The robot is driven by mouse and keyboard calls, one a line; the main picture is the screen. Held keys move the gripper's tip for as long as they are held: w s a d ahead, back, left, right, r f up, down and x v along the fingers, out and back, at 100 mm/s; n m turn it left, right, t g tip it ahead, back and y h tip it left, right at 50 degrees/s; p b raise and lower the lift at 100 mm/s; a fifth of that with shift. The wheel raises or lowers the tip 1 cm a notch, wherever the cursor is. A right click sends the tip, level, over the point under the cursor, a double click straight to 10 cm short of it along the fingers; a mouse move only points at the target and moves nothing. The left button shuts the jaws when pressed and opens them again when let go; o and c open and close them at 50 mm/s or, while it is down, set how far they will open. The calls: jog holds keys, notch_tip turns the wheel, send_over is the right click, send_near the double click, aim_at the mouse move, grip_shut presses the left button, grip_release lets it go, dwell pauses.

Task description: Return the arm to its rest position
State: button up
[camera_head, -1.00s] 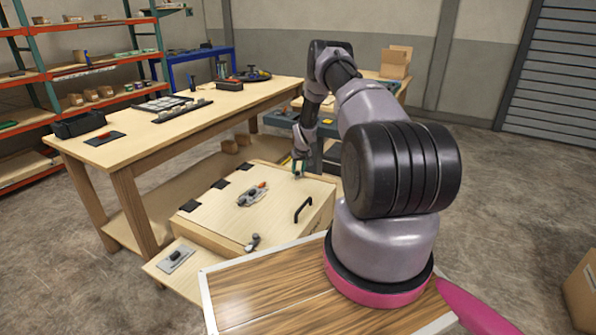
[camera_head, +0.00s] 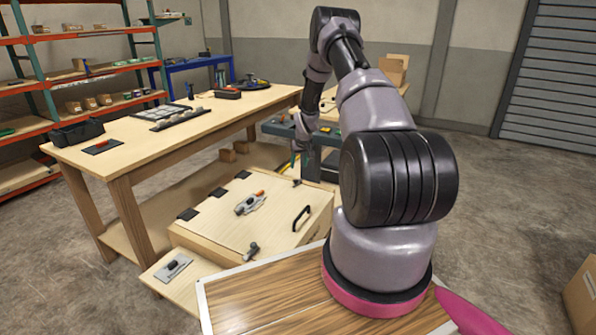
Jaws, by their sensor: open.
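My arm rises from its base and bends down over the far side of the wooden console box. My gripper (camera_head: 297,158) hangs in the air above and beyond the box's far edge, small in the picture. Its jaws are open and I see nothing between them. The console box (camera_head: 225,222) has a closed lid with a black handle (camera_head: 301,217), a latch-like part with an orange tip (camera_head: 250,203), and black hinges along its left edge. A small lever (camera_head: 251,251) is at its front edge.
A long wooden workbench (camera_head: 150,140) with trays and tools stands behind the box. Shelving (camera_head: 80,70) is at the far left. A grey cart (camera_head: 285,128) is close behind my gripper. A cardboard box (camera_head: 582,298) stands at the lower right.

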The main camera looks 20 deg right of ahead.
jog(key=shift+s+r, duration=0.2)
jog(key=shift+r, duration=0.2)
jog(key=s+a+r, duration=0.2)
jog(key=a+r, duration=0.1)
jog(key=r, duration=0.8)
jog(key=s+a+r, duration=0.2)
jog(key=a+r, duration=0.1)
jog(key=r, duration=0.8)
jog(key=s+a+r+m+t, duration=0.1)
jog(key=s+a+r, duration=0.2)
jog(key=s+r, duration=0.35)
jog(key=s+a+r, duration=0.3)
jog(key=r, duration=0.6)
jog(key=s+a+r+y, duration=0.1)
jog(key=s+a+r, duration=0.2)
jog(key=s, duration=0.7)
jog(key=s+a+r+m+t+y, duration=0.1)
jog(key=s+a+r, duration=0.2)
jog(key=s, duration=0.7)
jog(key=s+a+r, duration=0.3)
jog(key=s+r, duration=0.1)
jog(key=s, duration=0.7)
jog(key=shift+a+m+y, duration=0.3)
jog(key=shift+m+y, duration=0.1)
jog(key=shift+s+t, duration=0.1)
jog(key=shift+t, duration=0.2)
